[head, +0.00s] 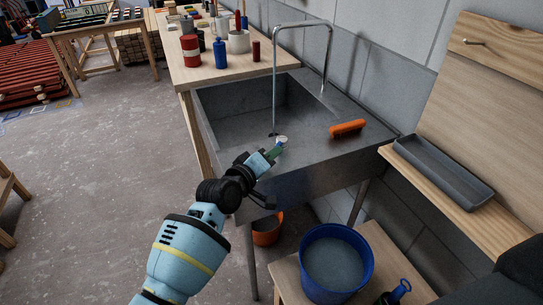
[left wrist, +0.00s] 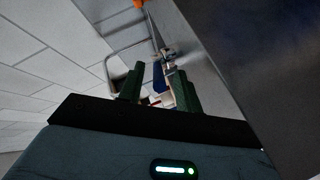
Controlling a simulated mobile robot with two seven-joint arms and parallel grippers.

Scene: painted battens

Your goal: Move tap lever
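A tall grey metal tap (head: 275,75) arches over the sink (head: 232,133). My left gripper (head: 277,149) has green fingers and reaches over the sink's front side, near the lower end of the tap's thin vertical pipe. A small pale piece (head: 282,139) shows just beyond the fingertips; I cannot tell whether it is the lever. In the left wrist view, the fingers of my left gripper (left wrist: 158,85) stand apart. A small metal part (left wrist: 168,53) shows just beyond them, and I cannot tell whether they touch it. My right gripper is not in view.
An orange brush (head: 347,128) lies on the sink's right ledge. A wooden bench (head: 230,69) with cans and bottles adjoins the sink's far side. A grey tray (head: 443,172) lies on a shelf at right. A blue bucket (head: 333,265) stands in front, below the sink.

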